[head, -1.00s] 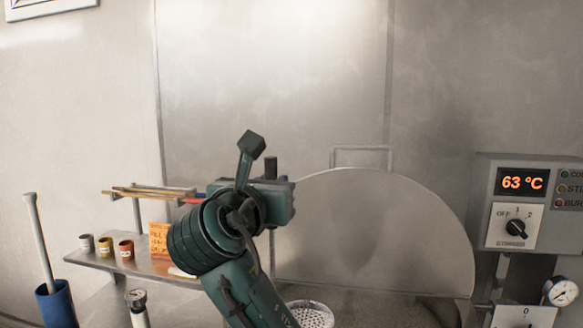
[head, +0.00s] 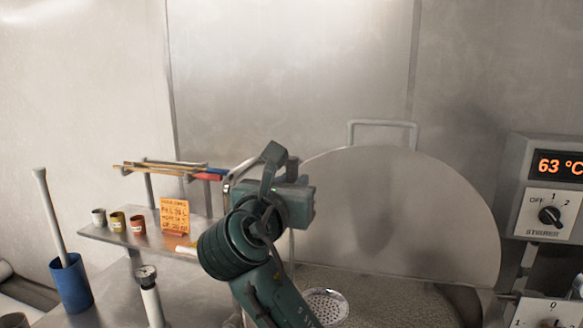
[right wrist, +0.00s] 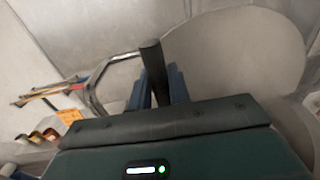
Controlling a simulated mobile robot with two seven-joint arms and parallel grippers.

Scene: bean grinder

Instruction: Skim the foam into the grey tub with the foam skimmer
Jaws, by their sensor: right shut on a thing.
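My right gripper (head: 290,190) is shut on the dark handle (right wrist: 155,72) of a tool, which stands up between its blue fingers in the right wrist view. A curved metal hook (right wrist: 96,88) shows beside the handle. The perforated metal disc (head: 325,304) of the foam skimmer shows low in the head view, beyond my right forearm; the stretch between it and the gripper is hidden. It is over or at the speckled beige surface (head: 400,305) in the vessel, which looks like foam. I cannot make out the grey tub. My left gripper is not in view.
A large round lid (head: 420,210) stands raised behind the vessel. A shelf (head: 110,238) at left holds small cups and an orange card (head: 175,213). A blue container (head: 72,285) with a rod stands below. A control box (head: 550,190) reading 63 °C is at right.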

